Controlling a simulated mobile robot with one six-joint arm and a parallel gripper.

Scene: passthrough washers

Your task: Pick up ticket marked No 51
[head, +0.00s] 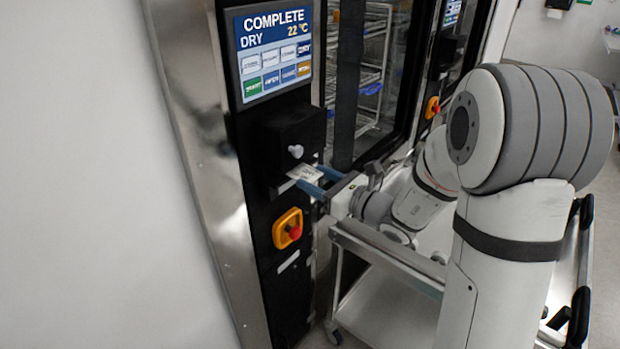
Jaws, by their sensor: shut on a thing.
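A small white ticket (305,173) sticks out below the black printer box (294,140) on the washer's control column. Its print is too small to read, so I cannot confirm the number 51. My gripper (311,181) has blue fingers and is at the ticket, shut on it. The ticket lies roughly flat between the fingers, close to the printer. I cannot tell whether its inner end is still inside the printer slot. My arm reaches in from the right and hides part of the trolley and the washer door.
A screen (274,50) above reads COMPLETE, DRY, 22 °C. An orange-framed red emergency button (288,229) sits just below the gripper. A metal trolley (385,243) stands under my arm. A glass washer door (372,70) is behind. A plain wall fills the left.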

